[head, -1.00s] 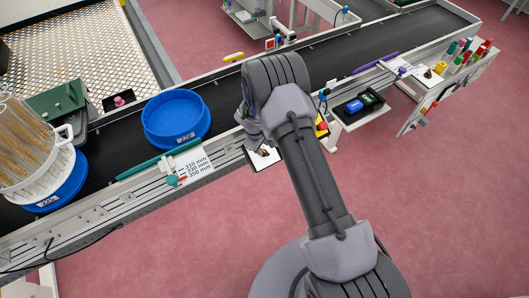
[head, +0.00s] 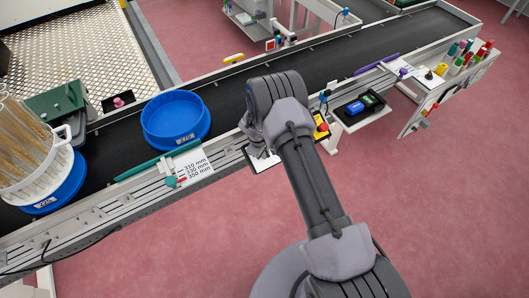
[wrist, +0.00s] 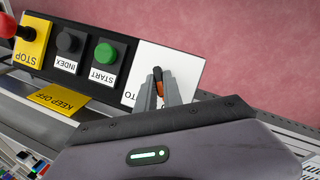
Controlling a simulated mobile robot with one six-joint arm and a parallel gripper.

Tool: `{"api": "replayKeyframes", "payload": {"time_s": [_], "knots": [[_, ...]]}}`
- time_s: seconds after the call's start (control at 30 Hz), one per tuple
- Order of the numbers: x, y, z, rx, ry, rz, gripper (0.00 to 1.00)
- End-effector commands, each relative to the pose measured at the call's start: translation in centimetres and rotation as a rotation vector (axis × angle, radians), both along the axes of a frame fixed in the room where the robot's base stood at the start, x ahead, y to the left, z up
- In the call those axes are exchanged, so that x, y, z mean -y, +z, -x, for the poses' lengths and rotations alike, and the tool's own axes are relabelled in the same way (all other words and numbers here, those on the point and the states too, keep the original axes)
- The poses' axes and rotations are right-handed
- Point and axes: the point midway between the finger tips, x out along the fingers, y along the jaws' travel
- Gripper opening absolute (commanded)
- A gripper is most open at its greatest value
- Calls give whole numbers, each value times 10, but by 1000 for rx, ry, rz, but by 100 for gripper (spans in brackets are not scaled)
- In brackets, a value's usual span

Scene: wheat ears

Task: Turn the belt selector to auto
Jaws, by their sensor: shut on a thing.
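The belt selector (wrist: 158,75) is a small dark knob with an orange mark, on a white plate (wrist: 178,62) of the control panel in the wrist view. My gripper (wrist: 159,92) is shut on the selector, with a finger on each side of it. The fingers hide part of the knob and most of the plate's lettering; only upside-down letters like "TO" show at the plate's left. I cannot tell which position the selector points to. In the head view my gripper (head: 258,150) is at the panel on the belt's front edge, largely hidden by my wrist.
Beside the plate are a green START button (wrist: 105,53), a black INDEX button (wrist: 70,42) and a red STOP button (wrist: 6,25). A yellow KEEP OFF label (wrist: 53,101) lies below them. A blue round bowl (head: 176,120) stands on the dark belt (head: 225,95).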

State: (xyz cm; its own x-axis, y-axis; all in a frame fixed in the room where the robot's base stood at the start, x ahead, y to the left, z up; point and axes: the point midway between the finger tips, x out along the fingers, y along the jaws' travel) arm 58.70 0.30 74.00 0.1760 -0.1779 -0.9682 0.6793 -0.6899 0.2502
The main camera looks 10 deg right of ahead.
Motion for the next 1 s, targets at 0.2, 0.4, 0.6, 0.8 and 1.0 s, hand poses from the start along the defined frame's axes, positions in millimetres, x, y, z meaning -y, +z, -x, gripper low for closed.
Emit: {"api": "replayKeyframes", "payload": {"time_s": [0.2,0.4,0.6,0.8,1.0], "knots": [[0,0,0,-3,-23,-12,0],[1,0,-1,-19,-109,-60,0],[2,-2,-3,-43,-257,-142,0],[3,-3,-3,-74,-422,-232,0],[5,-3,-3,-102,-581,-320,0]]}}
